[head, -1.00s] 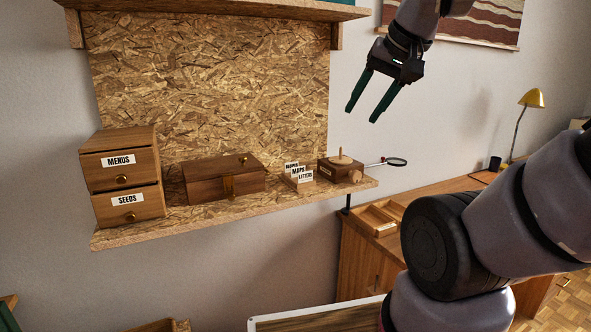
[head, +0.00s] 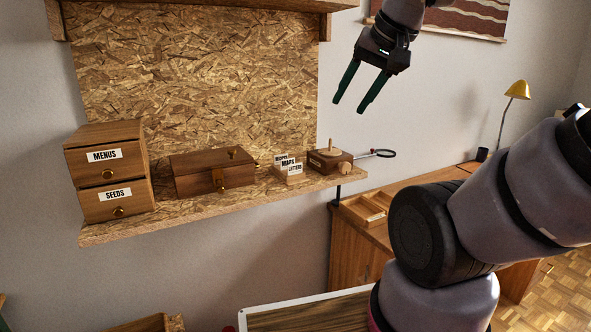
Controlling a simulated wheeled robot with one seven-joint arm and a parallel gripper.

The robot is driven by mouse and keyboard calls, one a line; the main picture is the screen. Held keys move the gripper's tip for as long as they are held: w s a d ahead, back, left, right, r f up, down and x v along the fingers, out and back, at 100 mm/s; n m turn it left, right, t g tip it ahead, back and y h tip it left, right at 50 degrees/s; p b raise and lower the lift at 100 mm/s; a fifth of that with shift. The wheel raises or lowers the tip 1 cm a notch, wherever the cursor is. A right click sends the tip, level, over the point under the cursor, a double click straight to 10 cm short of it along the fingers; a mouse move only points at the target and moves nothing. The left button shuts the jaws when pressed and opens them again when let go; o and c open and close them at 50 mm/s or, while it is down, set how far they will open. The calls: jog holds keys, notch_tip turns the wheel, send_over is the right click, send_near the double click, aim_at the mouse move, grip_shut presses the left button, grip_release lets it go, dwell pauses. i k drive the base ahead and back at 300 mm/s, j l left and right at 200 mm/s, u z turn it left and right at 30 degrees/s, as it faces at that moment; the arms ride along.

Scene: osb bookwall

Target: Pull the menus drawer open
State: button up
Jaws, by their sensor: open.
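The menus drawer (head: 105,162) is the upper drawer of a small wooden two-drawer unit at the left end of the OSB shelf. My gripper (head: 350,106) is up at the right, fingers apart and empty, pointing down and left. It is well away from the drawer unit, above the shelf's right end.
On the OSB shelf (head: 215,207) stand a wooden box with a brass clasp (head: 212,172), a card holder (head: 288,170) and a small wooden block with a peg (head: 331,160). A desk (head: 345,250) with a yellow lamp (head: 517,90) stands right.

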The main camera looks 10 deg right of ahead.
aim_at(95, 164)
jog(key=u, duration=1.25)
jog(key=i+l, duration=0.1)
jog(key=l, duration=0.3)
jog(key=i+l+z, duration=0.1)
jog(key=l, duration=0.3)
